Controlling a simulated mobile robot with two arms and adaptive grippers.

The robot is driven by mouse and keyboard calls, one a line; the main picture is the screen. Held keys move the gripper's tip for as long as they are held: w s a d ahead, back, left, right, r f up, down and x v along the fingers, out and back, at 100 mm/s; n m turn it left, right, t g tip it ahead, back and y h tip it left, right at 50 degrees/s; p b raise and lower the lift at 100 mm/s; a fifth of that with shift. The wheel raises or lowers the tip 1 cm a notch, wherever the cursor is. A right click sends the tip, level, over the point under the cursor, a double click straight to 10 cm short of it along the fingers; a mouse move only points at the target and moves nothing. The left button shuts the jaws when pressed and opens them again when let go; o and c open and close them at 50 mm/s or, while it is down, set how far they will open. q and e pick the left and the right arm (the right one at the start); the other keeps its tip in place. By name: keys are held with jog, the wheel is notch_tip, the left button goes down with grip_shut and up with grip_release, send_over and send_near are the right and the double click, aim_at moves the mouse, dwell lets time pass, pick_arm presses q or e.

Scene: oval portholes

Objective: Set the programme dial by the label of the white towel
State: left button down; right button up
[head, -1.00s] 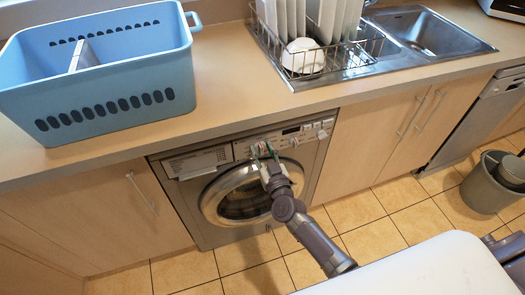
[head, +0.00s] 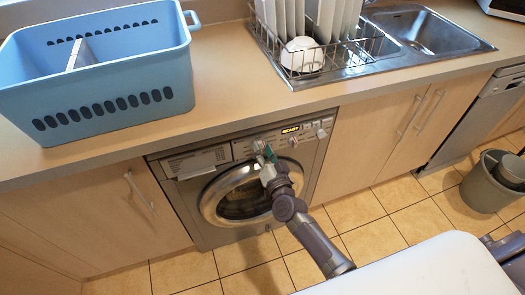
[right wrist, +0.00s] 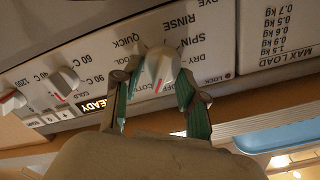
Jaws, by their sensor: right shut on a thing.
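The programme dial (right wrist: 154,66) is a pale knob with a red mark on the washing machine's panel. My right gripper (right wrist: 152,84) has its green-padded fingers on both sides of it, shut on it. Around the dial I read QUICK, RINSE, SPIN and DRY; labels at the lower side are partly hidden by the fingers. The red mark points to that lower side; which label it meets I cannot tell. The display (right wrist: 93,106) reads READY and is also lit in the head view (head: 290,129). The washing machine (head: 185,200) has its round door shut. No white towel or its label shows.
Another knob (right wrist: 62,82) with a red mark sits beside temperature labels. A max load table (right wrist: 288,40) is printed on the panel. A blue basket (head: 110,80) and a dish rack (head: 310,60) stand on the worktop above. A grey bin (head: 490,185) stands at the right.

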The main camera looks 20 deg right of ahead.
jog(key=shift+m, duration=0.6)
jog(key=o, duration=1.1)
jog(key=shift+d, duration=0.1)
jog(key=s, duration=1.2)
jog(key=shift+d, duration=0.15)
jog(key=shift+f, duration=0.15)
